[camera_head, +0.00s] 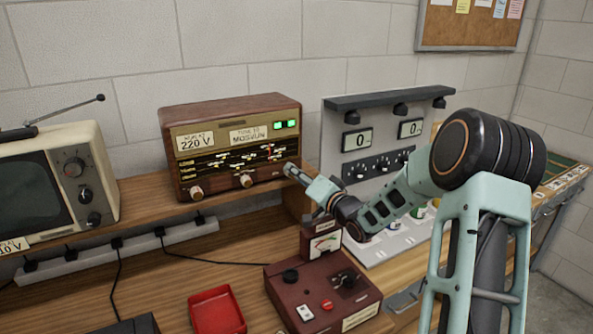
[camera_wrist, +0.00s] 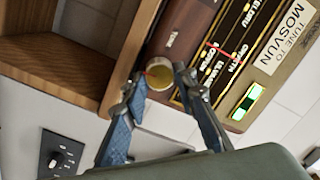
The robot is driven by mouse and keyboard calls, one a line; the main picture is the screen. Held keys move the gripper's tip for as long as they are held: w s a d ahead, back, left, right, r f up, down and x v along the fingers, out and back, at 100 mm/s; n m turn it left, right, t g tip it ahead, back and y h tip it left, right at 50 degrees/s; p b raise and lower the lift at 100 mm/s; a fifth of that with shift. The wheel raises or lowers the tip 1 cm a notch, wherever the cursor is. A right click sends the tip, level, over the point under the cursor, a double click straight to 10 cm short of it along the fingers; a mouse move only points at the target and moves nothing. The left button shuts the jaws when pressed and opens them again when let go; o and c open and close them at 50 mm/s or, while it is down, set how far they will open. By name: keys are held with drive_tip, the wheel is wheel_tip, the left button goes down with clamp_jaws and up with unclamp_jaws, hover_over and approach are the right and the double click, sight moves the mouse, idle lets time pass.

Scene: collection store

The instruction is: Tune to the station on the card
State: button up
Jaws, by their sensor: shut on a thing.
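The wooden radio (camera_head: 235,110) stands on the shelf against the wall. A paper card on its front (camera_head: 249,134) reads "TUNE TO MOSVUN"; the card also shows in the wrist view (camera_wrist: 288,40). The dark dial (camera_head: 220,162) carries small station names, mostly too small to read. A red needle (camera_wrist: 226,52) crosses the dial near its right part. My gripper (camera_head: 292,172) is at the radio's right end. In the wrist view my gripper (camera_wrist: 160,80) is shut on the round tuning knob (camera_wrist: 162,72), labelled "TUNE", one finger on each side.
Two other knobs (camera_head: 246,181) sit along the radio's lower front. An old television (camera_head: 88,180) stands at left. A grey panel with displays (camera_head: 350,105) is behind my arm. A dark red meter box (camera_head: 290,285) and red tray (camera_head: 217,312) are on the bench below.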

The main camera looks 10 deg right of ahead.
drive_tip(key=shift+m+p, duration=0.35)
drive_tip(key=shift+m, duration=0.75)
drive_tip(key=o, duration=1.2)
drive_tip(key=shift+c, duration=0.2)
drive_tip(key=v, duration=1.2)
drive_tip(key=shift+f, duration=0.15)
